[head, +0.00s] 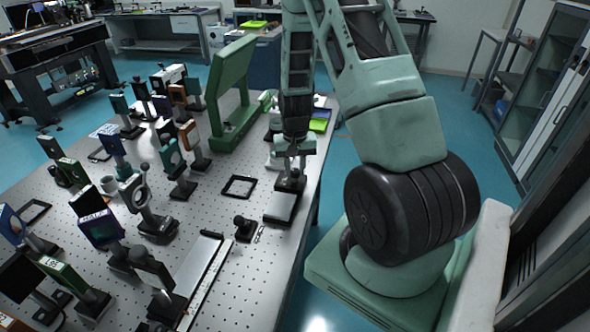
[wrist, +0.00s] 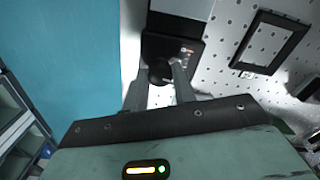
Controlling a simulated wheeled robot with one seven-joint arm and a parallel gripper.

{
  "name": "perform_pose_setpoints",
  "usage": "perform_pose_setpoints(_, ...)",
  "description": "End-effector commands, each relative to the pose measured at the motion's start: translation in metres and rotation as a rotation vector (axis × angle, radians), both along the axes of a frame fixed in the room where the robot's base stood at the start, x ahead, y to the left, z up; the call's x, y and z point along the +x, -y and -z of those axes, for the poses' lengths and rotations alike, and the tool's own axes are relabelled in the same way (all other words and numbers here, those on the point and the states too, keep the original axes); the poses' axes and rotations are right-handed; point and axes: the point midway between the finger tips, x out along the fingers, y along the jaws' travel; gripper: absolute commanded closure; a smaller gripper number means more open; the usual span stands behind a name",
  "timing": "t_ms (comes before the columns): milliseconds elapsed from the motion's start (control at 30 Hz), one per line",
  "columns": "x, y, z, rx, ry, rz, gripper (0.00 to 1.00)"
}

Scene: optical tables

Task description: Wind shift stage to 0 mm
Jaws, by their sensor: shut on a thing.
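The shift stage (head: 281,208) is a low dark block with a pale top plate near the right edge of the optical table. In the wrist view its dark body (wrist: 184,49) bears small markings too small to read, and a grey block sits above it. A round black knob (wrist: 160,73) stands out from its end. My gripper (head: 292,158) comes down over the far end of the stage. In the wrist view my gripper (wrist: 158,80) has one finger on each side of the knob and is shut on it. The scale reading cannot be made out.
The perforated optical table (head: 225,290) carries several upright optics mounts at left. A black square frame (head: 239,187) lies left of the stage; it also shows in the wrist view (wrist: 269,42). A green bracket (head: 232,88) stands farther back. Blue floor is open right of the table.

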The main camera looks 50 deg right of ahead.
Motion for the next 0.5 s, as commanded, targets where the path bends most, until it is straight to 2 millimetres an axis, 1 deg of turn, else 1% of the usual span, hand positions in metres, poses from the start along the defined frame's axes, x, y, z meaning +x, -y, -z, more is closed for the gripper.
perform_pose_setpoints(200, 0.0004, 0.0006, -0.0004, -0.001, 0.001, -0.082, 0.96)
perform_pose_setpoints(500, 0.0006, 0.0003, -0.0009, -0.001, 0.001, -0.120, 0.96)
